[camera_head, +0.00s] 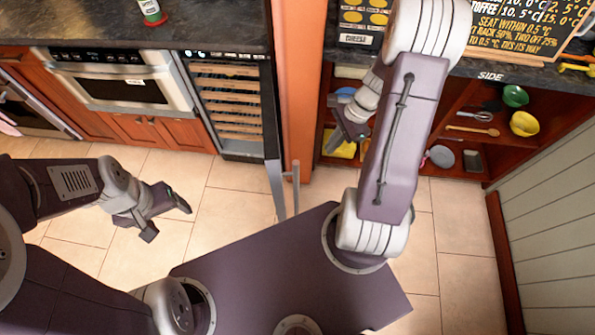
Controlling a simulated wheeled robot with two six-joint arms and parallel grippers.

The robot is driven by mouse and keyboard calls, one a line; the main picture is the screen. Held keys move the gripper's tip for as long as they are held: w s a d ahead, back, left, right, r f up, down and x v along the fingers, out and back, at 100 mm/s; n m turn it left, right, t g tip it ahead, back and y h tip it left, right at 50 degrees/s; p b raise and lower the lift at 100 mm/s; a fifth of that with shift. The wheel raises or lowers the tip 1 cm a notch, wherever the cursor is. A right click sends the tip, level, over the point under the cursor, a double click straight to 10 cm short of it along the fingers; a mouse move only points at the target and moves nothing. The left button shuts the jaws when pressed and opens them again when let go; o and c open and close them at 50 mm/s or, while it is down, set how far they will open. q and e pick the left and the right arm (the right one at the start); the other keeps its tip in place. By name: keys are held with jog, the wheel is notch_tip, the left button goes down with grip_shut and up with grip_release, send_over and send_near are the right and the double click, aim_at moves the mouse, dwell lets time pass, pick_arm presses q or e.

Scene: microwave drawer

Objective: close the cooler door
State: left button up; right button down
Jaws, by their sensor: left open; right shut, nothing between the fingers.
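The cooler (228,105) is a built-in unit with wooden racks behind a dark frame, under the counter. Its door (275,187) stands swung out from the right side and is seen nearly edge-on, with a bar handle (296,186) on its right face. My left gripper (170,221) is open and empty above the floor tiles, left of the door and apart from it. My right gripper (337,138) is shut with nothing in it, in front of the shelves to the right of the door. My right arm hides part of the shelves.
A silver oven (125,85) stands left of the cooler. An orange post (299,100) separates the cooler from open shelves (465,165) holding bowls and utensils. A dark counter (190,30) runs above. Bare tiles (235,205) lie between my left gripper and the door.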

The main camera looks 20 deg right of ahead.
jog(key=a+f+b, duration=0.3)
jog(key=a+f, duration=0.4)
jog(key=f, duration=0.2)
jog(key=shift+w+a+b, duration=0.2)
jog(key=shift+w+b, duration=0.1)
jog(key=shift+w, duration=0.1)
jog(key=shift+f, duration=0.1)
